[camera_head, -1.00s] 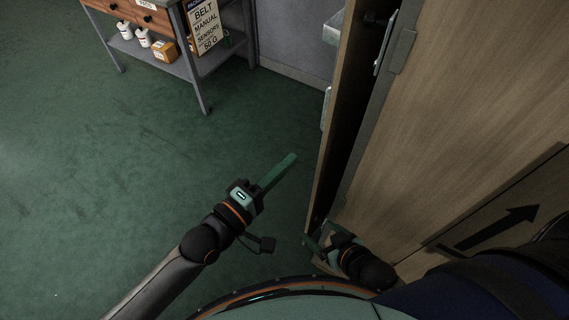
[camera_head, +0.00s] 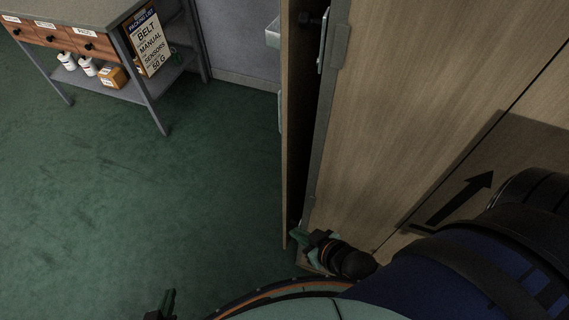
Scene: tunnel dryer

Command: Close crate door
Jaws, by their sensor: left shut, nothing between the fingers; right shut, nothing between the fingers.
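The wooden crate (camera_head: 400,90) fills the right side, with a black arrow printed on its panel. Its door (camera_head: 290,140) is the narrow wooden panel on the left, seen nearly edge-on. A dark gap shows between the door and the crate's metal-edged side, so the door stands ajar. My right gripper (camera_head: 299,238) is shut and empty at the bottom of this gap, close to the door's lower edge; I cannot tell if it touches. My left gripper (camera_head: 168,300) shows only in part at the bottom edge, shut and apart from the door.
A workbench (camera_head: 80,10) with drawers, bottles, a small carton (camera_head: 112,77) and a sign (camera_head: 148,42) stands at the upper left. Pale metal fittings (camera_head: 273,34) stick out left of the door. The green floor between is clear.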

